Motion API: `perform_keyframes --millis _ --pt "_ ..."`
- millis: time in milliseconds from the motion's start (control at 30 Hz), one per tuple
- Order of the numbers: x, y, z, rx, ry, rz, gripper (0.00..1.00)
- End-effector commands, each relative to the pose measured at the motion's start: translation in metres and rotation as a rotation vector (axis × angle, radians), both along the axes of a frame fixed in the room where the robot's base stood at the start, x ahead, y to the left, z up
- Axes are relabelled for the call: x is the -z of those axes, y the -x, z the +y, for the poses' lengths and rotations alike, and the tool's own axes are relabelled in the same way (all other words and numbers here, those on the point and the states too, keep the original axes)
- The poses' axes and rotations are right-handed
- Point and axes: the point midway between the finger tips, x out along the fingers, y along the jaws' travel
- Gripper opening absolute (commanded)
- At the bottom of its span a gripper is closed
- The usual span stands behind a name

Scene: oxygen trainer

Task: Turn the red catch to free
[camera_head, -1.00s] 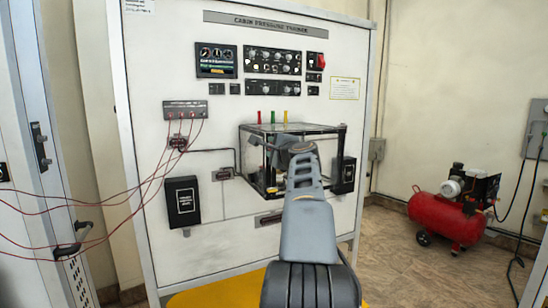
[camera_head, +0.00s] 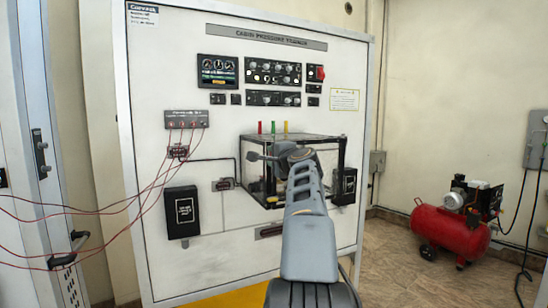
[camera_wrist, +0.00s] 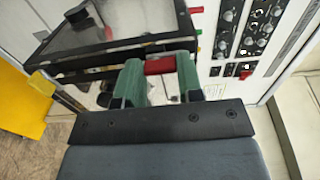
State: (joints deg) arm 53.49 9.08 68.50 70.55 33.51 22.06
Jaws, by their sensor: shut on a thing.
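The red catch (camera_wrist: 158,64) shows in the wrist view as a short red bar at the edge of the dark-framed clear box (camera_wrist: 110,62). My gripper (camera_wrist: 160,74) has green fingers on either side of the bar and is shut on it. The fingers hide the ends of the catch, and its turn position cannot be told. In the head view the box (camera_head: 325,147) is mounted on the white trainer panel (camera_head: 150,75). My wrist covers part of its front, and the catch cannot be made out there.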

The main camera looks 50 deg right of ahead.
Motion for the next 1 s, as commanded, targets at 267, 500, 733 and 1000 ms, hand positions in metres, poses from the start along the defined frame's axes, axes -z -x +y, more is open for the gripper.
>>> perform_keyframes --millis 267,500,733,1000 --pt "0.0 0.0 0.0 0.0 0.0 0.0 0.55" --pt "0.0 0.0 0.0 0.0 0.0 0.0 0.6" --pt "0.001 0.016 0.006 0.002 0.001 -0.002 0.6" --pt "0.002 0.067 0.026 0.005 0.003 -0.001 0.6"
